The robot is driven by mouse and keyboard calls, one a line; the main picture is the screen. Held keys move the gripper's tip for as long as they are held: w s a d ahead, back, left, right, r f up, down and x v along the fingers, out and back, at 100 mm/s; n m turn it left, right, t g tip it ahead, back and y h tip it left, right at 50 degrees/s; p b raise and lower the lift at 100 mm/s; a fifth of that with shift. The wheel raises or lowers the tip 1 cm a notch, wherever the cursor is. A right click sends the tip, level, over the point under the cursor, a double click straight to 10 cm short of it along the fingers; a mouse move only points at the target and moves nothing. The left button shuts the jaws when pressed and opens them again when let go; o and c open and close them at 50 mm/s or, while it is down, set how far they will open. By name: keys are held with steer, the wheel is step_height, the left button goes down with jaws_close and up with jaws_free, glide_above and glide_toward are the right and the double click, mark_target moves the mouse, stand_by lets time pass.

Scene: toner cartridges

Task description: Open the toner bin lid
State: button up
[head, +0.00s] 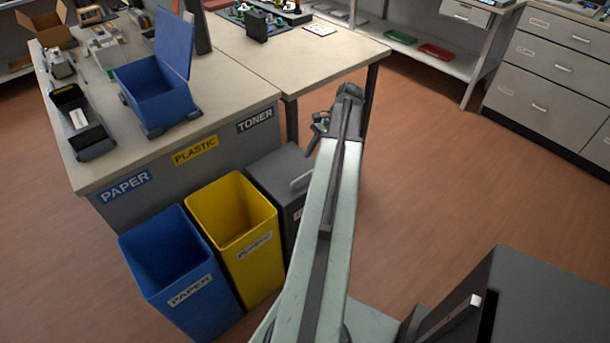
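The toner bin (287,215) is a dark grey box on the floor in front of the table's end, below the TONER label (254,120). Its lid (276,172) looks shut, with a pale handle (300,181) at its right side. My arm crosses in front of the bin and hides its right part and most of its front label. My gripper (319,126) is at the far end of the arm, above and beyond the bin and apart from the handle. It is small and partly hidden by the arm, so its opening cannot be made out.
An open yellow plastic bin (236,226) stands left of the toner bin, and an open blue paper bin (180,268) stands left of that. The table (236,78) behind them carries a blue open box (160,82) and a black tray (80,118).

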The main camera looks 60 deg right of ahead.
mark_target(305, 176)
steer(key=b+x, duration=0.7)
steer(key=x, duration=0.1)
steer(key=shift+r, duration=0.15)
jaws_close()
stand_by(1.1)
